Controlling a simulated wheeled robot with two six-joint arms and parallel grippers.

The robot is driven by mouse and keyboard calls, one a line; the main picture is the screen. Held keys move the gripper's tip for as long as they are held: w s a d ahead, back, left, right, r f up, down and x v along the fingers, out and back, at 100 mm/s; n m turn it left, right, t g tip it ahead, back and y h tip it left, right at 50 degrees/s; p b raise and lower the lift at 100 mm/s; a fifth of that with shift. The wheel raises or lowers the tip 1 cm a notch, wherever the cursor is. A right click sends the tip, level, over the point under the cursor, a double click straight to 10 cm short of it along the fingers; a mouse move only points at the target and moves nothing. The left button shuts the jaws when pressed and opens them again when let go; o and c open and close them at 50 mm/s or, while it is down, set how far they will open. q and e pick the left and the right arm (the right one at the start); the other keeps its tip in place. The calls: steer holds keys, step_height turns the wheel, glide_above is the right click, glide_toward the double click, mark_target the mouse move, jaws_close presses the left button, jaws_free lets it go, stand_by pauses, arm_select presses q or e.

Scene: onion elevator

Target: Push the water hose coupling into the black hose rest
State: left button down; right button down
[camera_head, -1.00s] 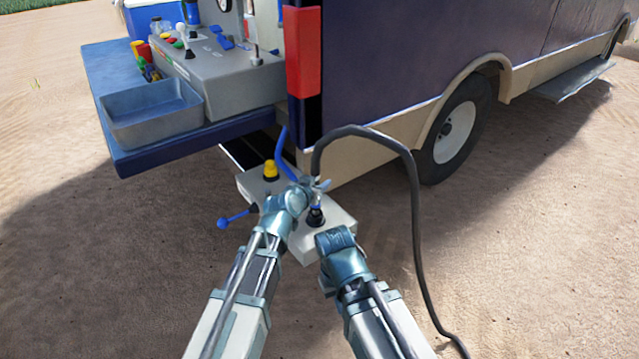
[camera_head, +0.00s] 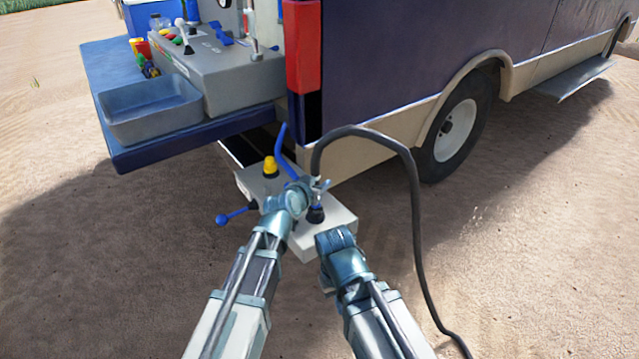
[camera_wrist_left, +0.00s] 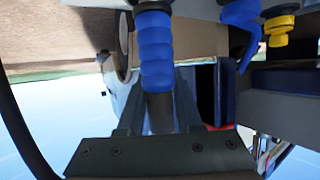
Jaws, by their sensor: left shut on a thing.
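The water hose coupling (camera_wrist_left: 155,50) has a blue ribbed sleeve and stands between my left gripper's fingers in the left wrist view. My left gripper (camera_head: 314,188) is shut on it. The black hose rest (camera_head: 316,215) is a dark round piece on the pale grey box, just below the gripper. I cannot tell how deep the coupling sits in it. My right gripper (camera_head: 335,240) is at the box's near edge; its fingers do not show.
The pale grey box (camera_head: 340,222) also carries a yellow knob (camera_head: 270,166), a blue bent lever (camera_head: 282,147) and a blue ball-ended lever (camera_head: 222,220). The truck's rear corner (camera_head: 303,50) stands behind. A blue table (camera_head: 130,164) with a grey bin (camera_head: 150,122) is at left.

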arm_select(q)
steer(key=shift+f+b, duration=0.45)
steer(key=shift+f, duration=0.05)
arm_select(e)
steer(key=shift+f, duration=0.55)
arm_select(q)
steer(key=c, duration=0.5)
jaws_free()
